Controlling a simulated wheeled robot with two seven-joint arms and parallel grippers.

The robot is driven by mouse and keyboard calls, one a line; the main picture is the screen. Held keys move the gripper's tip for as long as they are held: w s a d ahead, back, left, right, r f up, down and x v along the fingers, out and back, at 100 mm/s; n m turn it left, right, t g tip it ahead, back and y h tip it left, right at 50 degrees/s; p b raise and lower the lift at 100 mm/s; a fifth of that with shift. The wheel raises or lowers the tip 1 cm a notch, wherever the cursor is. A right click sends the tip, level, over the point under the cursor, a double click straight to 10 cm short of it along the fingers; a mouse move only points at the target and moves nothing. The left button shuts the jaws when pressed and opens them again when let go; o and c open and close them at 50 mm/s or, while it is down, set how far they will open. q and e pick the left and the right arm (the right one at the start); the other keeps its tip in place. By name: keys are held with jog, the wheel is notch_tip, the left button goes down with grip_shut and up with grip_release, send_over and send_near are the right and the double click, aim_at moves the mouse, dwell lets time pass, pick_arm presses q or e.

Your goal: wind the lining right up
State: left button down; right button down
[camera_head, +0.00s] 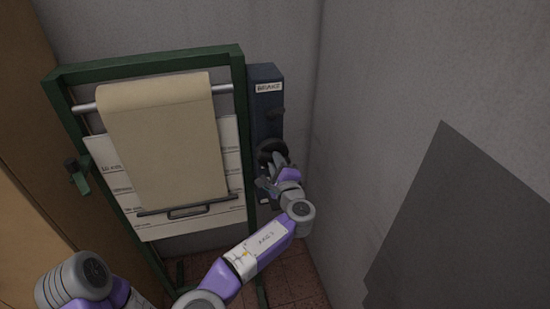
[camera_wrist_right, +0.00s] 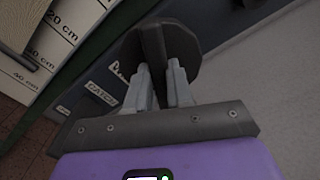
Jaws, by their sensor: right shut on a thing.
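The beige lining (camera_head: 165,140) hangs as a sheet from a metal roller (camera_head: 88,106) across the green frame (camera_head: 150,62). Its lower edge has a dark bar with a handle (camera_head: 188,211), low on the white scale board (camera_head: 225,221). A dark round knob (camera_head: 270,149) sits on the blue box at the frame's right side. My right gripper (camera_head: 266,184) is at this knob. In the right wrist view, its fingers (camera_wrist_right: 160,72) are shut on the raised rib of the knob (camera_wrist_right: 183,48). My left gripper is out of view; only part of my left arm shows.
The blue box (camera_head: 265,105) carries a white label and a small dark part above the knob. A "CATCH" label (camera_wrist_right: 102,92) shows in the right wrist view. A dark fitting (camera_head: 76,174) is on the frame's left post. A grey wall (camera_head: 370,90) stands close on the right.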

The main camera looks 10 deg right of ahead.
jog(key=m, duration=0.3)
jog(key=shift+m, duration=0.3)
jog(key=shift+m, duration=1.7)
jog(key=shift+m, duration=1.7)
